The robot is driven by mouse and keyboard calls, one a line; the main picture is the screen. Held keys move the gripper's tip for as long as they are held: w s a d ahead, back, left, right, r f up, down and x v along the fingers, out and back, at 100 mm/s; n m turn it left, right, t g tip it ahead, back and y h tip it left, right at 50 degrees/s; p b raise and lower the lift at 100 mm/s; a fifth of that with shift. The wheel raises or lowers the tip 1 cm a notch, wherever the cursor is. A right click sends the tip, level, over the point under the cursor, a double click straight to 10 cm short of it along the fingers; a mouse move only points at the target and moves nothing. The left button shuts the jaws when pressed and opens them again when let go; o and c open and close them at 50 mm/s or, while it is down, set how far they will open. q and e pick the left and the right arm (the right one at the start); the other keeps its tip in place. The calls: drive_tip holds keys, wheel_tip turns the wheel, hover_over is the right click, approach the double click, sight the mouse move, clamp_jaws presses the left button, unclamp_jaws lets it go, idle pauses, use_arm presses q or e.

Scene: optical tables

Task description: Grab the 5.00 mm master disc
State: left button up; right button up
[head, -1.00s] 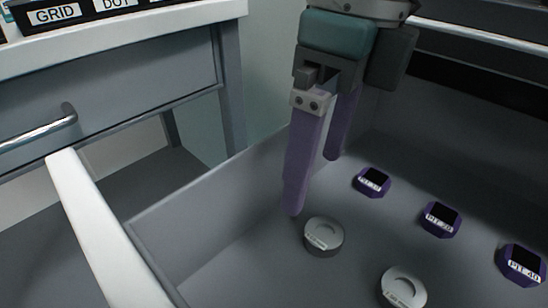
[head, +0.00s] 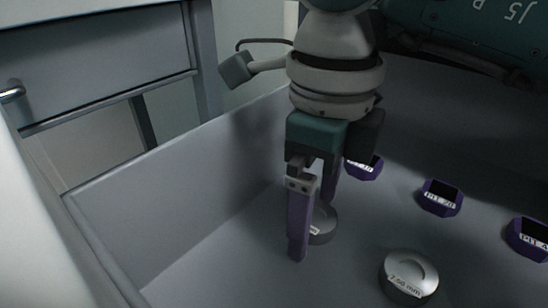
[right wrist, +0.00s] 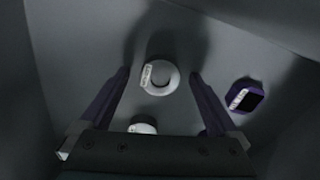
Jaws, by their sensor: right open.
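A silver-grey disc (head: 325,226) lies on the drawer floor in the head view, partly hidden behind a finger of my right gripper (head: 313,225). Its label cannot be read. In the right wrist view this disc (right wrist: 168,82) lies just beyond and between the spread fingertips (right wrist: 158,75). My right gripper is open and empty, pointing down over it. A second silver disc (head: 412,268) lies nearer the camera; its label seems to read 7.50 mm or 2.50 mm. It also shows partly hidden in the right wrist view (right wrist: 143,124). My left gripper is not in view.
The discs lie in an open grey drawer (head: 150,180) with raised walls. Purple octagonal pieces with PIT labels stand in a row to the right: one behind the gripper (head: 368,170), one in the middle (head: 440,197), one at the right edge (head: 530,238). A cabinet (head: 100,65) stands at upper left.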

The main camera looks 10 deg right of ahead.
drive_tip(key=shift+r, duration=0.1)
drive_tip(key=shift+c, duration=0.3)
clamp_jaws()
idle(0.4)
